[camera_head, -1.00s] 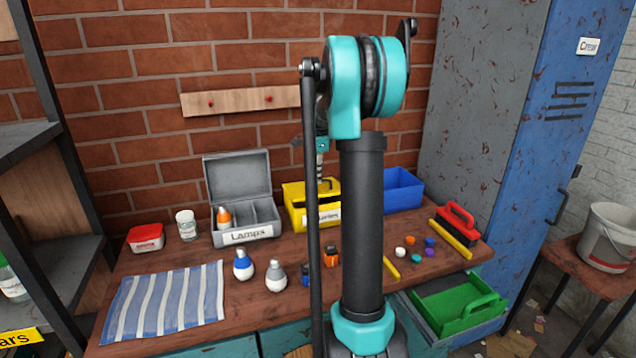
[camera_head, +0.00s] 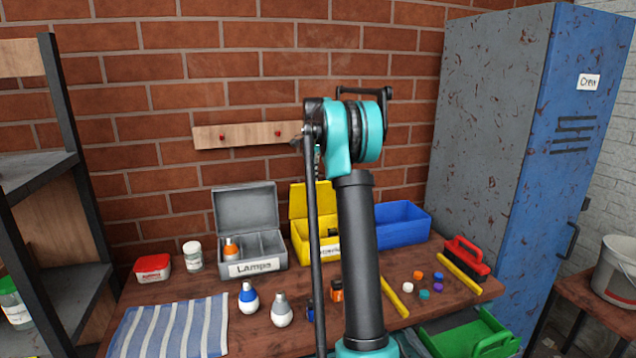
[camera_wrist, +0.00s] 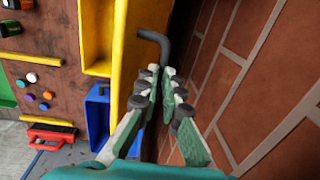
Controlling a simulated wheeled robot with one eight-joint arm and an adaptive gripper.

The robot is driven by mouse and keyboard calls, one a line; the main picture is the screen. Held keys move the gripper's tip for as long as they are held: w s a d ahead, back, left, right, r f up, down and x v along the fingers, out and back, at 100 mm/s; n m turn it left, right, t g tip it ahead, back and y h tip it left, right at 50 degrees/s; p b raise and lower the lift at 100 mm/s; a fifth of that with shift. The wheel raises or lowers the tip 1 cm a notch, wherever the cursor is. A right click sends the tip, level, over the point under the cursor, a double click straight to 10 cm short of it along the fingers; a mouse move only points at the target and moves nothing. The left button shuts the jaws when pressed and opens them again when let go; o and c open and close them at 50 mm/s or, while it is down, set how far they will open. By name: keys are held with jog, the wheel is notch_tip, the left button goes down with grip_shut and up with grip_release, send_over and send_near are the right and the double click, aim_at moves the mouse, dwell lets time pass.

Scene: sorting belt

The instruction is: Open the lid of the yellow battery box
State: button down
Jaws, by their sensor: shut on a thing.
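The yellow battery box (camera_head: 306,244) stands at the back of the bench, partly hidden behind my arm. Its yellow lid (camera_head: 298,202) is raised about upright at the back, and the box is open at the top. In the wrist view the lid (camera_wrist: 124,60) shows as a tall yellow panel with the open box (camera_wrist: 97,45) to its left. In the head view my arm hides the gripper almost wholly.
A grey lamp box (camera_head: 252,268) with its lid up stands left of the yellow box. A blue bin (camera_head: 402,222) stands right of it. Bulbs, coloured caps, a red brush (camera_head: 466,252) and a striped cloth (camera_head: 175,328) lie on the bench. The brick wall is close behind.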

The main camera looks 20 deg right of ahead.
jog(key=shift+w+f, duration=0.4)
jog(key=shift+w, duration=0.45)
jog(key=shift+w+f, duration=0.35)
jog(key=shift+w, duration=0.55)
jog(key=shift+w+f, duration=0.4)
jog(key=shift+w, duration=0.45)
jog(key=c, duration=1.6)
grip_release()
jog(key=shift+w, duration=0.1)
notch_tip(320, 180, up, 12)
jog(key=shift+s+r, duration=0.2)
jog(key=shift+s, duration=0.25)
